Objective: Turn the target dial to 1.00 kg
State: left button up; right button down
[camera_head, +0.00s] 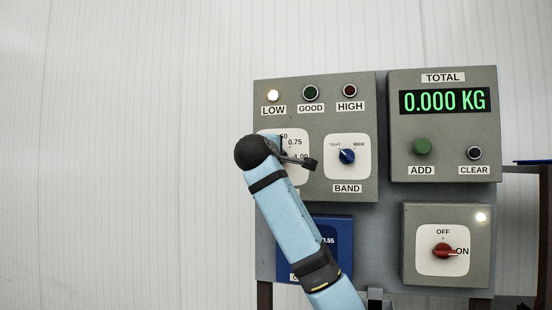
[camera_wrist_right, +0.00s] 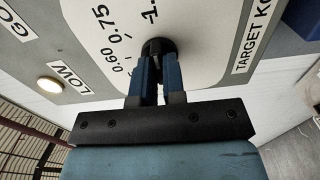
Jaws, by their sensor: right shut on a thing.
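The target dial's white plate (camera_head: 298,174) is at the left of the upper left grey panel, with 0.75 and 1.00 readable beside my right arm. Its knob is hidden there by the arm. In the right wrist view, the black knob (camera_wrist_right: 156,46) sits between the blue fingers of my right gripper (camera_wrist_right: 159,68), which is shut on it. The marks 0.60 and 0.75 show on the plate to the left of the knob. The knob's pointer is hidden, so I cannot tell its setting. My left gripper is not in view.
The blue BAND knob (camera_head: 347,156) is close to the right of my gripper. The LOW lamp (camera_head: 273,95) is lit. The TOTAL display (camera_head: 444,101) reads 0.000 KG. The red power knob (camera_head: 444,251) points to ON. A blue box (camera_head: 336,232) is partly behind my arm.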

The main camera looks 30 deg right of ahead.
jog(key=c, duration=1.2)
grip_release()
jog(key=b+v, duration=0.3)
jog(key=v, duration=1.1)
jog(key=shift+d+f, duration=0.1)
